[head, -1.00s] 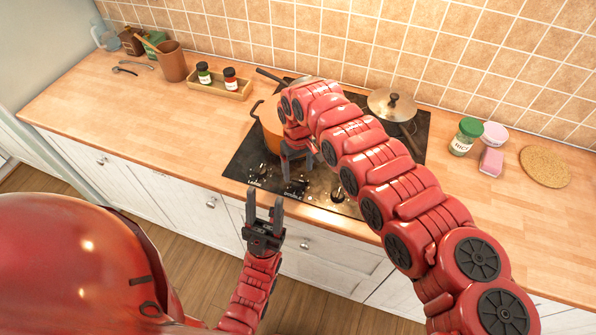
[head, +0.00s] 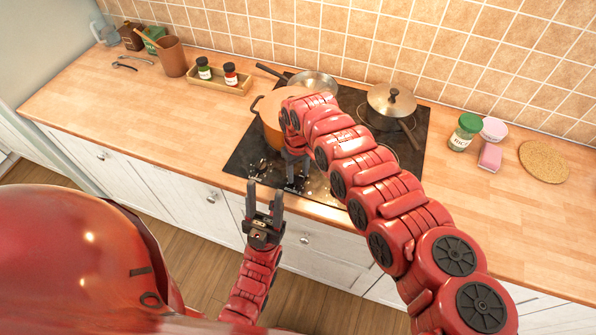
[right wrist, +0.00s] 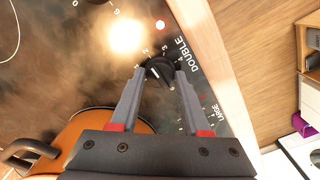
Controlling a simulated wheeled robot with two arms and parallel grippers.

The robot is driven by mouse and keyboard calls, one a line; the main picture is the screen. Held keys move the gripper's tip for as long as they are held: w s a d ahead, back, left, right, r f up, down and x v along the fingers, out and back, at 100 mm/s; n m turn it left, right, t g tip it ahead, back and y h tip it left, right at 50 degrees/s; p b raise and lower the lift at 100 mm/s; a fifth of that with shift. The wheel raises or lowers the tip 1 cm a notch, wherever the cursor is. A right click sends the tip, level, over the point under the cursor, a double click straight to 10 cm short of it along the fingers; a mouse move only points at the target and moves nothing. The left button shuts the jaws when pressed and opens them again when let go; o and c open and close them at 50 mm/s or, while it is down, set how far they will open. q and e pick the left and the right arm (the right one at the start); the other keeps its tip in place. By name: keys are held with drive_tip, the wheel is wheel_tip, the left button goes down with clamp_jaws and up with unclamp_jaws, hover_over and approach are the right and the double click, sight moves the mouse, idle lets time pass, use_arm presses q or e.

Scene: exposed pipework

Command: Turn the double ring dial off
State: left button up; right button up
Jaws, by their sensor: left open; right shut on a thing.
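The double ring dial (right wrist: 160,72) is a black knob on the dark hob panel, beside the white word DOUBLE in the right wrist view. My right gripper (right wrist: 159,76) is shut on it, one finger on each side. Numbers stand around the dial; I cannot tell which one its pointer marks. In the head view my right gripper (head: 297,172) is low at the hob's front edge and hides the dial. My left gripper (head: 264,192) is open and empty, in front of the counter edge.
An orange pot (head: 270,125) stands on the hob (head: 245,158) close behind my right gripper. A frying pan (head: 318,84) and a lidded pan (head: 390,100) stand further back. In the right wrist view a bright glare (right wrist: 124,34) lies on the panel.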

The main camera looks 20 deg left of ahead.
clamp_jaws()
drive_tip(key=shift+w+f+n+b, duration=0.1)
drive_tip(key=shift+f+n+b, duration=0.1)
drive_tip(key=shift+n+b, duration=0.75)
drive_tip(key=n+b, duration=0.9)
drive_tip(key=b, duration=0.3)
drive_tip(key=n+b, duration=0.3)
drive_tip(key=shift+r+n, duration=0.1)
drive_tip(key=shift+n, duration=0.25)
drive_tip(key=shift+r+n+b, duration=0.1)
drive_tip(key=shift+n+b, duration=0.6)
drive_tip(key=shift+n, duration=1)
